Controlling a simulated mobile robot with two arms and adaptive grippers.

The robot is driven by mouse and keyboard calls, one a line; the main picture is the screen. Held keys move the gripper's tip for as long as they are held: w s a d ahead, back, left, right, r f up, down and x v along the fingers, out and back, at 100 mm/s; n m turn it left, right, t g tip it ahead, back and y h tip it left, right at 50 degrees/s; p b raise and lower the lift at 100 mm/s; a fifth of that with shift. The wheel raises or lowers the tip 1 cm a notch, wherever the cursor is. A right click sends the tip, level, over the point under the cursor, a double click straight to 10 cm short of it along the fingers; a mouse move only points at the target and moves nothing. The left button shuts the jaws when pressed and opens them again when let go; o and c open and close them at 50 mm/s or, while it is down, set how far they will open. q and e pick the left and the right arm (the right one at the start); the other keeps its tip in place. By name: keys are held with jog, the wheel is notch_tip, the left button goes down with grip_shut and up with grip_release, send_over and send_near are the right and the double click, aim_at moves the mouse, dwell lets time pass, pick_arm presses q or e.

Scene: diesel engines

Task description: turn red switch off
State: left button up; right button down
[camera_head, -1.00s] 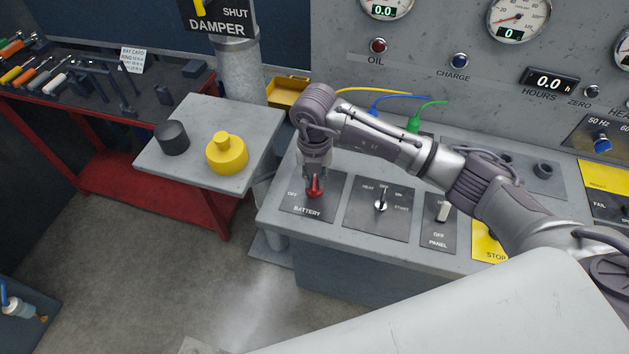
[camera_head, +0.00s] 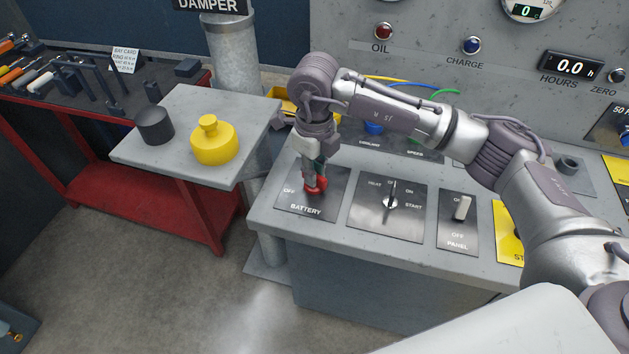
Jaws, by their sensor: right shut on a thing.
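The red switch (camera_head: 316,186) sits on the dark BATTERY plate (camera_head: 301,205) on the grey console. An OFF label shows at the plate's left side. My right gripper (camera_head: 315,181) points down from above and is shut on the red switch. Its fingers and wrist hide the upper part of the switch and part of the plate, so I cannot tell which way the switch is set. My left gripper is not in view.
To the right on the console are the HEAT/START key switch (camera_head: 390,203) and the PANEL toggle (camera_head: 462,207). At left, a grey side table (camera_head: 190,105) bears a yellow weight (camera_head: 214,143) and a black cylinder (camera_head: 154,125). Coloured cables run behind my right arm.

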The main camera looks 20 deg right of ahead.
jog(key=n+b, duration=0.3)
jog(key=shift+w+n, duration=0.1)
jog(key=shift+n, duration=0.2)
jog(key=shift+n+b, duration=0.4)
jog(key=shift+n, duration=0.1)
jog(key=shift+r, duration=0.1)
jog(key=c, duration=1.2)
grip_release()
jog(key=shift+o, duration=0.2)
notch_tip(320, 180, up, 12)
